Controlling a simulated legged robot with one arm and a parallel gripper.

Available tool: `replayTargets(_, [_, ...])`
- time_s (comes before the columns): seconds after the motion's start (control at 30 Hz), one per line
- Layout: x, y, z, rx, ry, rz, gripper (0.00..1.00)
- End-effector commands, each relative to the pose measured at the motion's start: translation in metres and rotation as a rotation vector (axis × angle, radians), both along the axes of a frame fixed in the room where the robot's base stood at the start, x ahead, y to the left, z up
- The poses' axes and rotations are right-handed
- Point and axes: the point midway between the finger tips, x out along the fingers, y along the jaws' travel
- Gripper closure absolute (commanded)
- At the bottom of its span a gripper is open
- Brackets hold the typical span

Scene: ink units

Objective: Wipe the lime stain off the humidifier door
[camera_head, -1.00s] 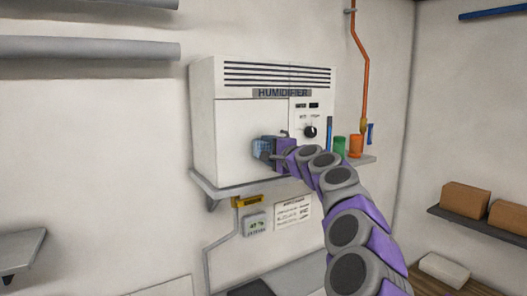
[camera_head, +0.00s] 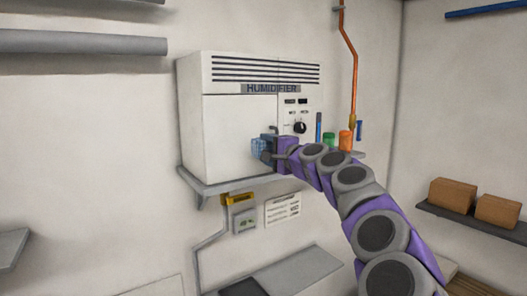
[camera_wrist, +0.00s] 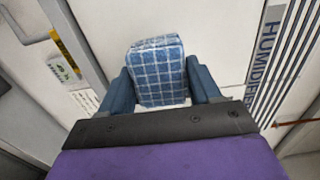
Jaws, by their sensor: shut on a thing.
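The humidifier (camera_head: 235,72) is a white box on a wall shelf, with dark vent slots on top. Its plain white door (camera_head: 222,125) fills the lower left of the front. My gripper (camera_head: 263,148) is in front of the door's right part, shut on a blue and white checked cloth (camera_wrist: 158,72). In the wrist view the cloth sits between two blue fingers, with the white door behind it. I cannot tell whether the cloth touches the door. No lime stain shows clearly; the cloth and gripper hide part of the door.
A dial (camera_head: 299,127) is right of the door. A green cup (camera_head: 329,139) and an orange cup (camera_head: 345,140) stand to the right of the unit, below an orange pipe (camera_head: 354,70). A shelf with brown boxes (camera_head: 452,194) is at the right.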

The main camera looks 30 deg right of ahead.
Motion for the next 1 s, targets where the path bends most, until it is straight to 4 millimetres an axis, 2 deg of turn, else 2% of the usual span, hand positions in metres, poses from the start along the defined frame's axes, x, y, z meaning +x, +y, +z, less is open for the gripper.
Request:
replayTargets(0.1, [-0.007, 0.001, 0.000, 0.000, 0.000, 0.001, 0.62])
replayTargets(0.47, [-0.009, 0.000, -0.001, 0.001, 0.001, 0.002, 0.62])
replayTargets(0.8, [-0.036, -0.002, 0.001, 0.000, -0.002, 0.000, 0.62])
replayTargets(1.0, [-0.036, -0.001, 0.000, 0.000, 0.001, 0.001, 0.62])
